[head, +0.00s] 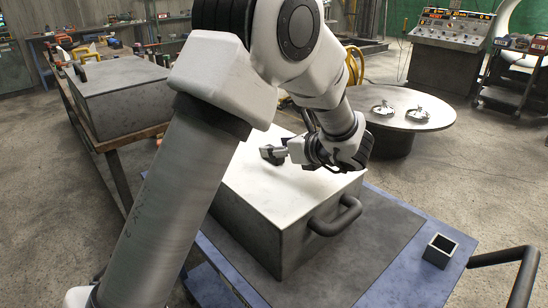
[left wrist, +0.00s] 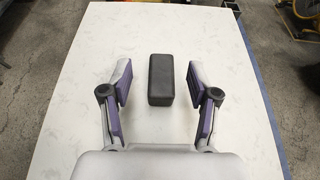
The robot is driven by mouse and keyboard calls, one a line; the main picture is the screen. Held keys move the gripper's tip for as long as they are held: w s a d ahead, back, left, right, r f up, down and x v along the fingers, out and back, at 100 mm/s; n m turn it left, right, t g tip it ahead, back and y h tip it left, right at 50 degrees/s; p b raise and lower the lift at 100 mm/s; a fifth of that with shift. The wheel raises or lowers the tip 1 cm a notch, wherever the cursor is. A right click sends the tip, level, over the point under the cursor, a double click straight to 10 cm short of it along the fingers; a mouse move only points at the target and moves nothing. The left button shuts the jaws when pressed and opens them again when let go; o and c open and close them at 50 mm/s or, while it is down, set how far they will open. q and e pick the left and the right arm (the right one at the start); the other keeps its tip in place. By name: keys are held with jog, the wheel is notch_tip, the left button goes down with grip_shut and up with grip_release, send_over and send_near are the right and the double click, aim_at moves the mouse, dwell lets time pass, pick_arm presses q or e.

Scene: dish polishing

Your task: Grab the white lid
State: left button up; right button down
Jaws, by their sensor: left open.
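The white lid (head: 255,190) is a flat, pale plate covering the grey metal box (head: 300,245) on the blue cart. In the left wrist view the lid (left wrist: 215,30) fills most of the picture, with a dark block-shaped handle (left wrist: 160,80) on it. My left gripper (head: 279,153) is low over the lid. In the left wrist view its open fingers (left wrist: 160,72) stand on either side of the handle, with a gap on both sides. My arm hides part of the lid and box in the head view. My right gripper is not in view.
A dark side handle (head: 336,217) sticks out from the box. A small open square container (head: 440,250) stands on the cart's right. Another grey box (head: 120,95) sits on a workbench at left. A round table (head: 410,112) with two shiny items stands behind.

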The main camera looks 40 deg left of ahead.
pick_arm(q)
jog(key=x, duration=0.2)
jog(key=f+p+x, duration=0.1)
jog(key=x, duration=0.2)
jog(key=shift+w, duration=0.2)
jog(key=shift+s+d+r, duration=0.1)
jog(key=shift+s, duration=0.05)
grip_shut()
